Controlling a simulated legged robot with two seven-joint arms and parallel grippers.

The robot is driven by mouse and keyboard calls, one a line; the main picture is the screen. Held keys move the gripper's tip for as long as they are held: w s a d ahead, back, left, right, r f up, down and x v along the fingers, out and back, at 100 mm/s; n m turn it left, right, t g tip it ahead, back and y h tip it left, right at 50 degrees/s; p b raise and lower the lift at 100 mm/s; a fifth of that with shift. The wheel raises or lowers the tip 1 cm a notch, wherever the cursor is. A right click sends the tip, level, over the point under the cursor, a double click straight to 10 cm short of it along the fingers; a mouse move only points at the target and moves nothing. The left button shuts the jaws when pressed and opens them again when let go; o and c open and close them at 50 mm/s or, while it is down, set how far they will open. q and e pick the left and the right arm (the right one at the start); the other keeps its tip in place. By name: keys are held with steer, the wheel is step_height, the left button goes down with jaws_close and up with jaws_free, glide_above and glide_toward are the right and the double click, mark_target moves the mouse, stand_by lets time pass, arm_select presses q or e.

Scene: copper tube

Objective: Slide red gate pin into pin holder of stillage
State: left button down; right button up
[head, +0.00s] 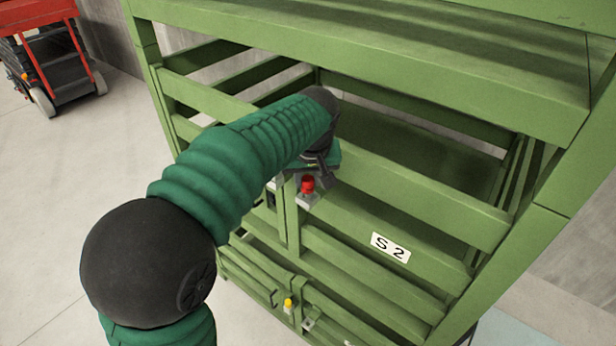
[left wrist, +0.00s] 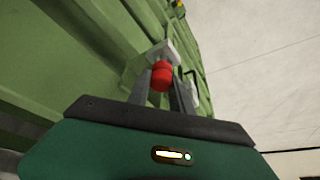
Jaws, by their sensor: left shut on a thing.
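The red gate pin (head: 308,184) stands at a pale grey bracket, the pin holder (head: 308,201), on the front of the green stillage (head: 420,190). My left gripper (head: 316,176) reaches down to the pin from the upper left. In the left wrist view the red pin (left wrist: 161,77) sits between my two grey fingers (left wrist: 162,90), which are shut on it. The grey bracket (left wrist: 164,50) shows just beyond the red head. The pin's shaft is hidden, so I cannot tell how deep it sits in the holder. My right gripper is not in view.
A white "S2" label (head: 390,247) is on the stillage front. A yellow-topped pin (head: 288,304) is lower on the same front. The stillage's top beam (head: 400,70) runs above my left arm. A red and black lift (head: 50,60) stands far left. The concrete floor at left is clear.

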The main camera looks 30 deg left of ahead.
arm_select(q)
steer(key=shift+f+b, duration=0.65)
steer(key=shift+f, duration=0.25)
steer(key=c, duration=1.1)
jaws_free()
steer(key=shift+r, duration=0.1)
steer(key=shift+d+r, duration=0.1)
steer(key=shift+r, duration=0.25)
steer(key=b+v, duration=0.1)
steer(key=v, duration=1.5)
steer(key=shift+f+b, duration=0.1)
steer(key=shift+b, duration=0.25)
steer(key=shift+s, duration=0.1)
